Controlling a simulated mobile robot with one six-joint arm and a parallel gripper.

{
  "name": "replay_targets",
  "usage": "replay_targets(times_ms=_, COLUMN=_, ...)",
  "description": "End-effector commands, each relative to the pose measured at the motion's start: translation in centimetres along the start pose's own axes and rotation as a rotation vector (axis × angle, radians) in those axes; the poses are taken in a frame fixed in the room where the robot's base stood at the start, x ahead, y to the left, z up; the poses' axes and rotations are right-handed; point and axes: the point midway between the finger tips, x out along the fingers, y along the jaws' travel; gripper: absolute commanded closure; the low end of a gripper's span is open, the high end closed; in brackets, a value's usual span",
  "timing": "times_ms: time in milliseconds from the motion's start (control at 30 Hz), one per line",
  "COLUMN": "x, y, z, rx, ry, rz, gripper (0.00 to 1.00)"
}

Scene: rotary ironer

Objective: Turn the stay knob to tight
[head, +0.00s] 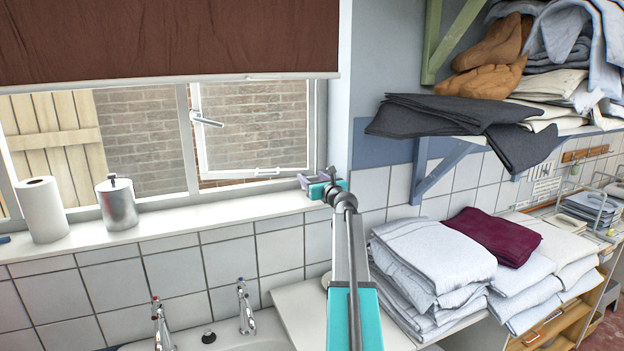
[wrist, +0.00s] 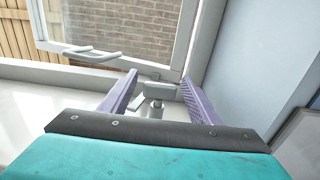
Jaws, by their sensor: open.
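The stay knob (wrist: 157,90) is a small pale metal piece on a short post, at the lower corner of the window frame by the sill. In the wrist view it sits between the two purple fingers of my gripper (wrist: 158,80), with a gap to each side. My gripper is open. In the head view my gripper (head: 316,177) is at the right end of the windowsill, and its fingers and wrist hide the knob. I cannot tell whether the knob is loose or tight.
The window sash (head: 252,125) stands ajar, with a handle (wrist: 92,53) on its lower rail. A paper roll (head: 42,209) and a metal canister (head: 117,203) stand on the sill (head: 200,215). Folded linen (head: 430,255) lies to the right. The wall is close right of my gripper.

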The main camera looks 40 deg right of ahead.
Motion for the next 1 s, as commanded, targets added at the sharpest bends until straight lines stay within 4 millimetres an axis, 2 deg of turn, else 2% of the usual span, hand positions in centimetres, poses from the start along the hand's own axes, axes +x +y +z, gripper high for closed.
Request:
replay_targets(times_ms=200, x=-0.02, y=-0.02, z=-0.02, rx=0.000, ry=0.000, rz=0.000, gripper=0.45)
replay_targets(times_ms=433, x=-0.03, y=-0.04, z=-0.02, rx=0.000, ry=0.000, rz=0.000, gripper=0.84)
replay_targets(times_ms=1000, x=-0.02, y=0.07, z=0.25, rx=0.004, ry=0.003, rz=-0.095, gripper=0.85)
